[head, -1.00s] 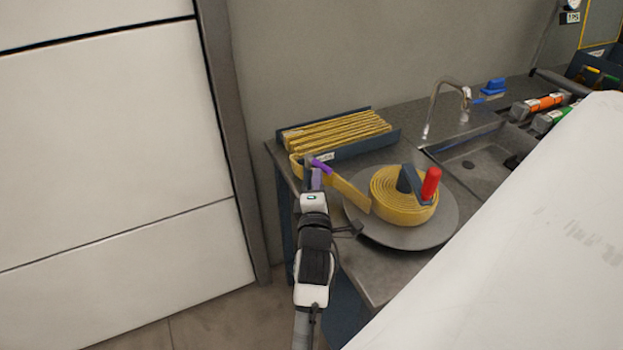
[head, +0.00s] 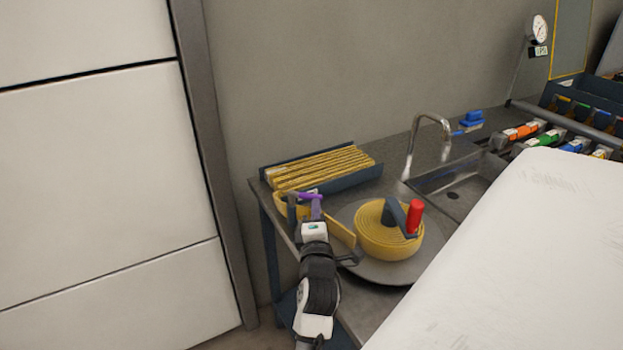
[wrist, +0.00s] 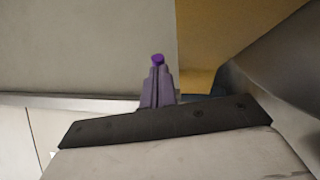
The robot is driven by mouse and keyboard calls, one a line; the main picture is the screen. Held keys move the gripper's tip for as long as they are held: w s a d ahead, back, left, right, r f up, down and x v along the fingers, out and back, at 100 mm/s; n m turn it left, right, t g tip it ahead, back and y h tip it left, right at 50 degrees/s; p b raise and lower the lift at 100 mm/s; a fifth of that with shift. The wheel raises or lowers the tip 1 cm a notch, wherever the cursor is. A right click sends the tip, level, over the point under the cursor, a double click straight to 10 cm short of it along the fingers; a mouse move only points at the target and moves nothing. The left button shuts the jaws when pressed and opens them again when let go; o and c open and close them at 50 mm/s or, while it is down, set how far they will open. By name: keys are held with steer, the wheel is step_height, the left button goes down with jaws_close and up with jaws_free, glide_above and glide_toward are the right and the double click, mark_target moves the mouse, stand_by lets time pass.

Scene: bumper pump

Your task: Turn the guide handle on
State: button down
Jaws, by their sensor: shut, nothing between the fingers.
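A short purple handle (head: 304,195), which looks like the guide handle, lies nearly level across the flat yellow hose (head: 342,236) at the table's left front corner. A dark upright piece (head: 291,212) stands under its left end. My gripper (head: 317,208) is shut and empty, its pale purple fingers at the handle's right end. In the wrist view, my gripper (wrist: 158,88) shows closed fingers with a bright purple piece (wrist: 158,59) at their tips. I cannot tell there whether they press on it. My wrist hides part of the guide.
The yellow hose coil (head: 386,240) with a red crank grip (head: 415,217) sits on a round grey plate (head: 398,272) right of my wrist. A tray of yellow strips (head: 325,169) lies behind. A sink tap (head: 427,121) and white block (head: 520,250) are farther right.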

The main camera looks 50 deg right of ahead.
steer(key=shift+d+b, duration=0.3)
steer(key=shift+d, duration=0.15)
stand_by(0.4)
